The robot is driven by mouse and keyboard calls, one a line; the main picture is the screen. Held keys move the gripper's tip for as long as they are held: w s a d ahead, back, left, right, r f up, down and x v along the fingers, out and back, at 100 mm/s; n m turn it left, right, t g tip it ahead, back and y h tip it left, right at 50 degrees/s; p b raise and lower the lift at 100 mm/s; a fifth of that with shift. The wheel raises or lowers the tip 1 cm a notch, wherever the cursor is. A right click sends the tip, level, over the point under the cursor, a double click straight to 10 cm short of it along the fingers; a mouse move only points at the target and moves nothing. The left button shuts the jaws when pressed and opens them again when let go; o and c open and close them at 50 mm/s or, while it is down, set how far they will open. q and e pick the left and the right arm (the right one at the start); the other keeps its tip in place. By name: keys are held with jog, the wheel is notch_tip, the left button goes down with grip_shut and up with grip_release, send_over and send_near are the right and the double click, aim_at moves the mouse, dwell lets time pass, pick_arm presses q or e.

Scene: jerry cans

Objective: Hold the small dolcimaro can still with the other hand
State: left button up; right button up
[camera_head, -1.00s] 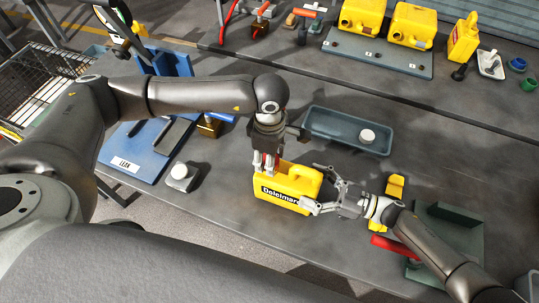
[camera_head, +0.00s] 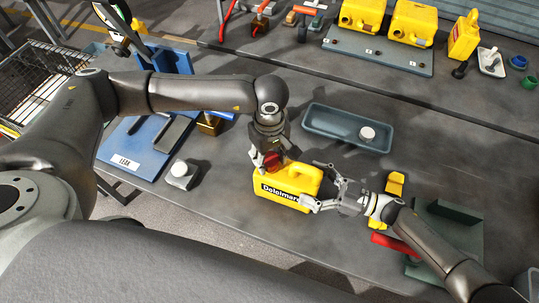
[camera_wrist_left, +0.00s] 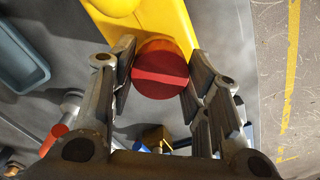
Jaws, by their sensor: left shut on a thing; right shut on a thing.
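The yellow Dolcimaro can (camera_head: 283,193) stands on the grey bench, its black lettering facing the front edge. It also shows in the left wrist view (camera_wrist_left: 180,22). My left gripper (camera_head: 270,160) is over its left end, shut on the red cap (camera_wrist_left: 160,72). In the left wrist view the cap sits between the two fingers. My right gripper (camera_head: 316,188) comes in from the right, its fingers shut on the can's right end, at the handle side. The far finger's contact is partly hidden.
A grey-blue tray (camera_head: 318,122) with a white round piece stands behind the can. A small white-capped block (camera_head: 180,175) and a blue LEAK board (camera_head: 120,148) lie left. A green stand (camera_head: 450,235) and red-handled tool (camera_head: 395,243) are beside my right arm.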

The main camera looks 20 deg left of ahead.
pick_arm(q)
jog(key=m, duration=1.1)
jog(key=shift+m, duration=0.3)
jog(key=m, duration=0.4)
jog(key=shift+m, duration=0.4)
jog(key=m, duration=0.5)
jog(key=o, duration=0.7)
jog(key=shift+r, duration=0.1)
